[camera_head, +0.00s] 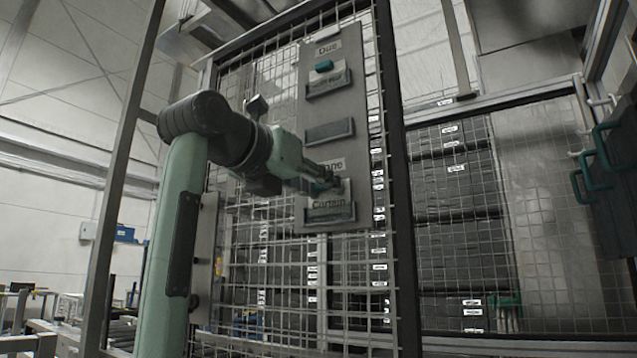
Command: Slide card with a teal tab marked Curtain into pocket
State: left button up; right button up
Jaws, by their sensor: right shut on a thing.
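A grey board (313,112) hangs on the mesh panel, with pockets one above another. My right gripper (331,187) is at the lowest pocket (331,217), under a label ending in "one" (334,165). It is shut on the upper edge of the Curtain card (330,204), whose tab is mostly hidden by the fingers. The card is upright at the pocket's mouth; how deep its lower edge sits in the pocket I cannot tell. My left gripper is not in view.
The top pocket (329,88), under the label "Due" (328,47), holds another card with a teal tab (323,66). The middle pocket (330,131) shows no card. Wire mesh and a dark post (394,180) border the board. Green handles (590,172) stand at the far right.

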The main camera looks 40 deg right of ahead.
jog(key=shift+f, duration=0.6)
dwell(0.5)
dwell(0.4)
jog(key=o, duration=0.9)
jog(key=shift+o, duration=0.2)
jog(key=shift+a, duration=0.1)
jog(key=v, duration=1.1)
jog(key=shift+s+a, duration=0.25)
jog(key=shift+a, duration=0.1)
jog(key=shift+r, duration=0.1)
